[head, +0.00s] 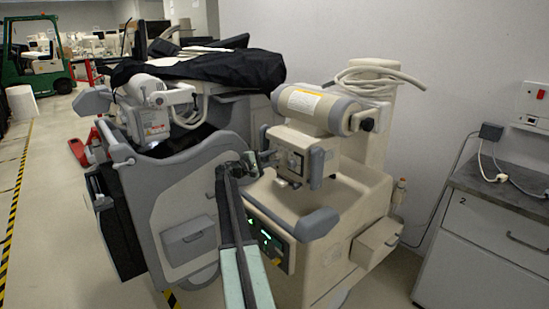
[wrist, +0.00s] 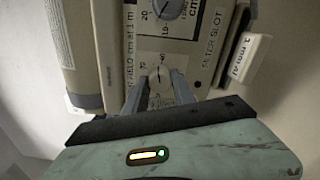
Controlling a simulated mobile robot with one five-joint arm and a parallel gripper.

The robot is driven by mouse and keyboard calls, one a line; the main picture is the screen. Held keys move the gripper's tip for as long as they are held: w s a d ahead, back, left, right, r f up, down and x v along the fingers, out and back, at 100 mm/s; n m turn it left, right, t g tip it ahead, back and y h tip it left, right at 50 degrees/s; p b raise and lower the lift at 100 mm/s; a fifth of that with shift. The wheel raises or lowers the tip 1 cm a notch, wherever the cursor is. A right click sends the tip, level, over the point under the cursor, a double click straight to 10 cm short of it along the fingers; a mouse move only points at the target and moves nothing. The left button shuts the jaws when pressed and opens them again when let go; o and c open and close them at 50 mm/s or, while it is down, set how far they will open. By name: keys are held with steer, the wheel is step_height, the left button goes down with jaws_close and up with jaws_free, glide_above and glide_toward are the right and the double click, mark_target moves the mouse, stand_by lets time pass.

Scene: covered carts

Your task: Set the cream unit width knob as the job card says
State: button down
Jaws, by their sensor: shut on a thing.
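The cream unit (head: 345,195) stands in the middle right of the head view, its boxy head (head: 300,140) under a cream cylinder. My gripper (head: 270,157) reaches the panel on that head's left face. In the wrist view, my gripper (wrist: 157,80) has one finger on each side of the lower knob (wrist: 158,77) and is shut on it. A pale dial face surrounds this knob; its pointer and numbers are too small to read surely. A grey second knob (wrist: 170,7) with a numbered scale sits above it. I cannot make out a job card.
A grey cart (head: 185,180) with a black cover (head: 230,70) stands close on the left. A grey-topped cabinet (head: 490,225) is at right against the wall. A white lettered tab (wrist: 249,58) sticks out beside the panel. Floor is free at far left.

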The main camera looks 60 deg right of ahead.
steer(key=shift+a+f+m, duration=0.1)
steer(key=shift+m, duration=0.3)
steer(key=c, duration=1.1)
jaws_free()
steer(key=shift+w, duration=0.1)
steer(key=shift+o, duration=0.2)
steer(key=v, duration=0.7)
steer(key=shift+a, duration=0.3)
